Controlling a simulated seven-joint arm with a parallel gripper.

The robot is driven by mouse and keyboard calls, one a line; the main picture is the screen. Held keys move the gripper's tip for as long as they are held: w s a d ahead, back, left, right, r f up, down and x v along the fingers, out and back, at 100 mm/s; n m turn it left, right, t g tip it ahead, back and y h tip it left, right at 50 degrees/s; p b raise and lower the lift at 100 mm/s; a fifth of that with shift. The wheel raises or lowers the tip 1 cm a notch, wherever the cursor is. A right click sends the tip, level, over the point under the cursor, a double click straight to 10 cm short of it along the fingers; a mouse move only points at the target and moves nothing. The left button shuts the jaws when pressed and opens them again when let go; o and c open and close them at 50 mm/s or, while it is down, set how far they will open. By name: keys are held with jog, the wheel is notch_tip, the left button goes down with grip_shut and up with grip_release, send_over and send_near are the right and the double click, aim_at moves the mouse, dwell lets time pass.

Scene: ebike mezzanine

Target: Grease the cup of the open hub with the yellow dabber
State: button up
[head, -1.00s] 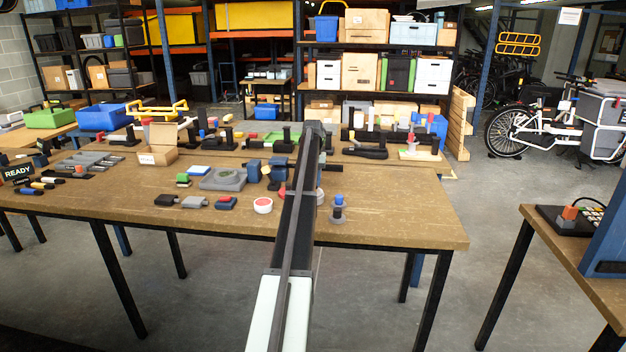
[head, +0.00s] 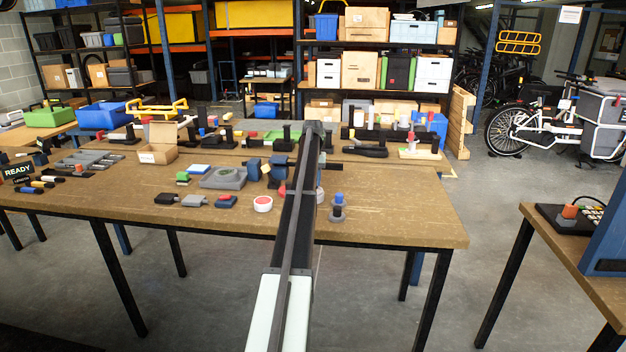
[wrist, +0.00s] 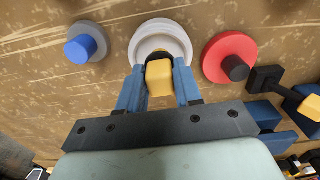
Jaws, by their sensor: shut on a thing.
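In the wrist view my gripper (wrist: 159,88) has its two blue fingers closed on the yellow dabber (wrist: 159,76). The open hub (wrist: 160,30) is a pale grey-white ringed round piece just beyond the fingertips. The dabber's far end overlaps the hub's cup, where a dark rounded shape shows. I cannot tell whether that is the dabber's tip or the cup's inside, nor whether they touch. In the head view my arm hides the gripper, the dabber and most of the hub area.
A grey disc with a blue knob (wrist: 80,48) stands left of the hub, also in the head view (head: 338,208). A red disc with a black knob (wrist: 229,56) stands right. A white-and-red pot (head: 263,204) stands near the table's front edge.

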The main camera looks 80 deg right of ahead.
jog(key=shift+s, duration=0.5)
jog(key=shift+w, duration=1)
jog(key=shift+s, duration=0.15)
jog(key=shift+s, duration=0.4)
jog(key=shift+d, duration=0.5)
jog(key=shift+a, duration=0.7)
jog(key=shift+a, duration=0.35)
jog(key=shift+d, duration=0.2)
